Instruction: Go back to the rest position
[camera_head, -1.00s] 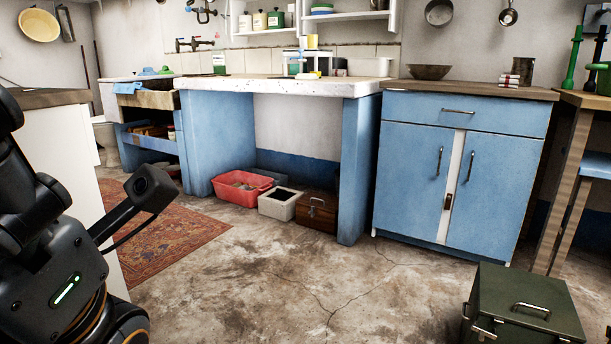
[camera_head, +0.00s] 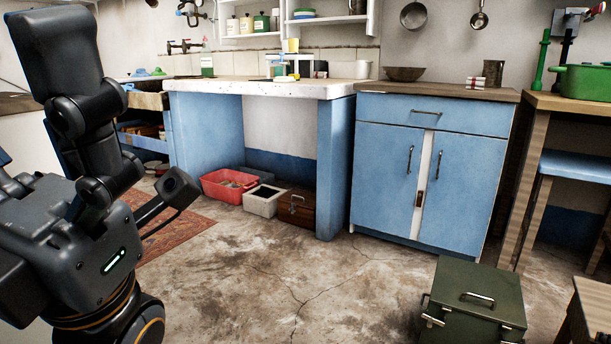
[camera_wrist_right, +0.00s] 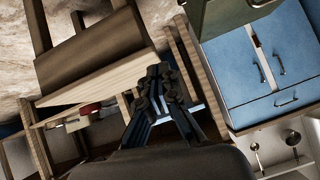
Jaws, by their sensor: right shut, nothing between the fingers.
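My right gripper (camera_wrist_right: 165,90) shows in the right wrist view. Its dark fingers are together and hold nothing. I cannot make out its fingers in the head view. A black arm of mine fills the left side of the head view, with a link standing upright, but no left fingertips show there. No task object is named.
A blue cupboard (camera_head: 430,185) stands against the wall, right of a stone-topped counter (camera_head: 260,88). A green metal box (camera_head: 474,297) sits on the floor in front. A wooden table (camera_head: 560,103) is at the right. The middle floor is clear.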

